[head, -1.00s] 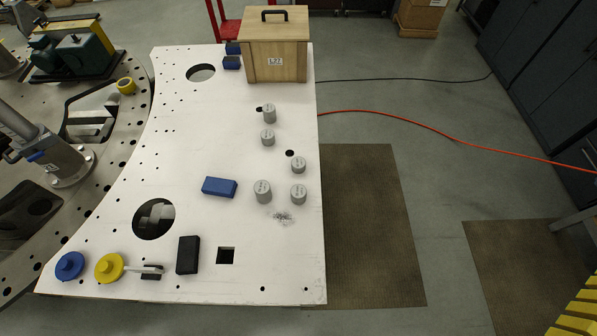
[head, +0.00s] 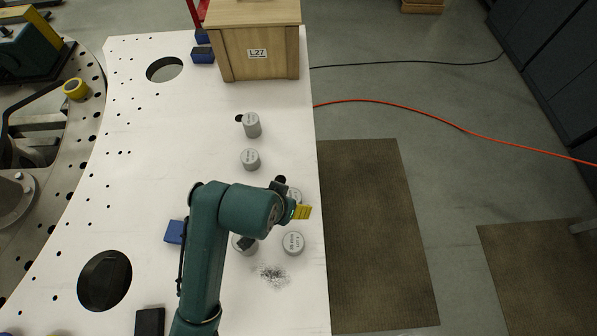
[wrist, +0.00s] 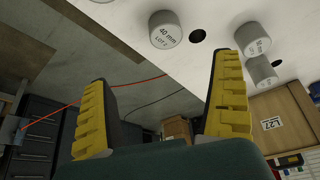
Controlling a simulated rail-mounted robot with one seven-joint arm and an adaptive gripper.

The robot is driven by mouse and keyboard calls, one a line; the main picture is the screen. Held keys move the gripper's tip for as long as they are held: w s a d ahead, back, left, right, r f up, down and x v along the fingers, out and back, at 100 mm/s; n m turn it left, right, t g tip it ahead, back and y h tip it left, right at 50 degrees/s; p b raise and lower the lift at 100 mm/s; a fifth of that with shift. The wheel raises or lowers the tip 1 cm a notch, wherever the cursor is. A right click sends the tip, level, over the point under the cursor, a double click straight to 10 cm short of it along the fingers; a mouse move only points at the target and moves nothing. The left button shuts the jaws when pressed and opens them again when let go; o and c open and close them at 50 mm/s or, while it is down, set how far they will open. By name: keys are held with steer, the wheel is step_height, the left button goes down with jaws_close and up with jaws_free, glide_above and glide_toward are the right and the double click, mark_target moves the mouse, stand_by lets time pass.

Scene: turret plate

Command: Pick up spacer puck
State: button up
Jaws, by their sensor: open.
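Several grey cylindrical spacer pucks stand on the white plate. In the head view one stands by the box (head: 252,125), another just nearer (head: 250,159), and one at the right front (head: 293,243). A puck beside a dark hole (head: 294,193) is partly hidden by my gripper (head: 300,212), and another (head: 238,246) is partly hidden by my arm. In the wrist view my gripper (wrist: 162,75) is open and empty, its yellow-padded fingers wide apart. A puck marked 40 mm (wrist: 166,30) shows beyond the fingers, near a hole; two more pucks (wrist: 252,38) (wrist: 262,72) are at the right.
A wooden box marked L27 (head: 258,52) stands at the plate's far end. A blue block (head: 174,232) lies left of my arm, a black block (head: 150,322) at the front. The plate's right edge is close to the pucks; a brown mat (head: 375,230) lies on the floor beyond.

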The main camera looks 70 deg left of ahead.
glide_toward(292, 196)
steer(key=x, duration=0.5)
steer(key=shift+d+f+b, duration=0.3)
steer(key=shift+d, duration=0.05)
steer(key=x, duration=0.5)
steer(key=shift+a+f, duration=0.25)
steer(key=shift+a, duration=0.05)
steer(key=c, duration=1.3)
steer(key=shift+r, duration=0.1)
steer(key=shift+c, duration=0.2)
steer(key=shift+r, duration=0.1)
